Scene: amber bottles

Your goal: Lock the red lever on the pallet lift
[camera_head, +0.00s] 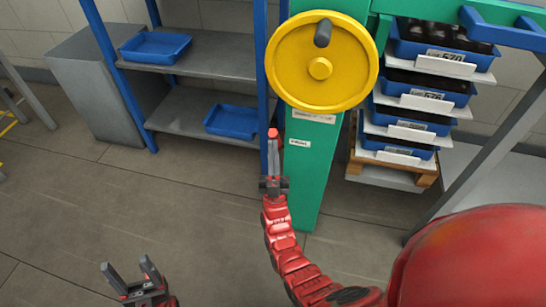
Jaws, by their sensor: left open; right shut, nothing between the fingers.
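The pallet lift has a green column (312,180) with a large yellow wheel (300,75) at its top. A small red tip (272,132), seemingly the red lever, shows at the left edge of the column, below the wheel. My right gripper (273,146) is shut and empty, pointing up along that edge. Its fingertips appear right below the red tip and hide whatever lies behind them. I cannot tell whether they touch it. My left gripper (127,272) is open and empty, low over the floor at the lower left.
A grey shelf rack (207,56) with blue posts holds blue trays (155,47), (231,121) on the left. Stacked blue bins (405,128) with dark contents stand on a wooden pallet (392,167) at the right.

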